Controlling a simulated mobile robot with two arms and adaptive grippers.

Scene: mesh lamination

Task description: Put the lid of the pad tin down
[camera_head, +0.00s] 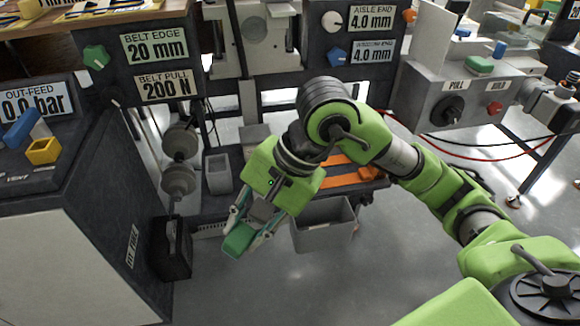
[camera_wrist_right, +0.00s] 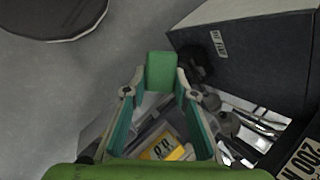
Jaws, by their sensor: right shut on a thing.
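My right gripper (camera_head: 246,229) hangs in the middle of the head view, fingers pointing down and left. It is shut on a small green block-like piece, which I take to be the lid (camera_head: 238,241). In the right wrist view the lid (camera_wrist_right: 160,72) sits between the fingertips of the gripper (camera_wrist_right: 160,88), its flat side facing the camera. The lid is held in the air, with floor visible around it. I cannot make out the pad tin in either view. My left gripper is not in view.
A black box (camera_head: 173,250) stands left of the lid, beside the white and dark cabinet (camera_head: 75,250). A grey bin (camera_head: 322,226) is at its right. An orange piece (camera_head: 350,176) lies on the dark shelf behind my arm. Open floor lies in front.

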